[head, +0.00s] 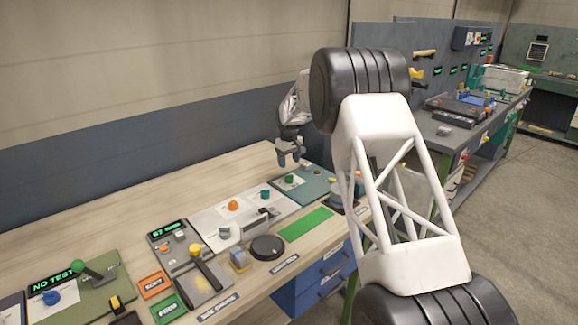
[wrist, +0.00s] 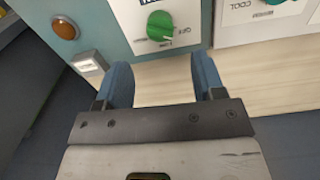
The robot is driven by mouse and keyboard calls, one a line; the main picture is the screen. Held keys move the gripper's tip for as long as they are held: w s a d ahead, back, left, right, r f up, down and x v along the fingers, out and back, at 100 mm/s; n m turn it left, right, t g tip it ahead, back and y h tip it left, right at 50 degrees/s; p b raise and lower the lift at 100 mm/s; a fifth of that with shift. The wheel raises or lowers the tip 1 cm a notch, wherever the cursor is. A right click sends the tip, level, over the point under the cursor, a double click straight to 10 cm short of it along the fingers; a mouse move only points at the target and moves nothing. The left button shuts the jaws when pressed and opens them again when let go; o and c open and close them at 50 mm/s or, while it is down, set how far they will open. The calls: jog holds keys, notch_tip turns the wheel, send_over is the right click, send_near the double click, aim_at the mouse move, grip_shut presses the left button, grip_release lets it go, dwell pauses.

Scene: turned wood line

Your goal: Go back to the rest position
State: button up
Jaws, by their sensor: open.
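My gripper (head: 289,160) hangs over the far end of the wooden bench (head: 130,215) in the head view, close to a teal panel (head: 318,186) with a green knob (head: 291,179). In the wrist view my gripper (wrist: 163,78) shows two blue fingers spread apart with nothing between them. The green knob (wrist: 160,27) is beyond the fingertips there, apart from them. My arm's white and black links cover much of the right side of the head view.
A white panel (head: 215,214) with orange and green knobs lies beside the teal one. A black round disc (head: 267,248) and green mat (head: 306,224) lie nearer the front edge. An orange button (wrist: 66,28) is left of the fingers. A blue wall strip (head: 120,160) runs behind.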

jog(key=shift+r, duration=0.1)
dwell(0.3)
jog(key=s+d+r+m, duration=0.1)
jog(key=s+d+r, duration=0.55)
jog(key=s, duration=0.45)
jog(key=s+d+r+m+t, duration=0.1)
jog(key=s+d+r+m, duration=0.1)
jog(key=s+d+r, duration=0.5)
jog(key=s+d+r+m, duration=0.1)
jog(key=s+d+r, duration=0.2)
jog(key=s+r, duration=0.8)
jog(key=s+d+f+m, duration=0.1)
jog(key=s+d+f, duration=0.2)
jog(key=s, duration=1.1)
jog(key=s+d+f+m+t, duration=0.1)
jog(key=s+d+f+m, duration=0.1)
jog(key=s, duration=1.2)
jog(key=s+d+f+m, duration=0.1)
jog(key=s+d+f, duration=0.2)
jog(key=s, duration=1.1)
jog(key=shift+s+d+f+m+t, duration=0.25)
jog(key=shift+d+f+m+t, duration=0.05)
jog(key=shift+d, duration=0.25)
jog(key=shift+w, duration=0.1)
jog(key=shift+c, duration=0.2)
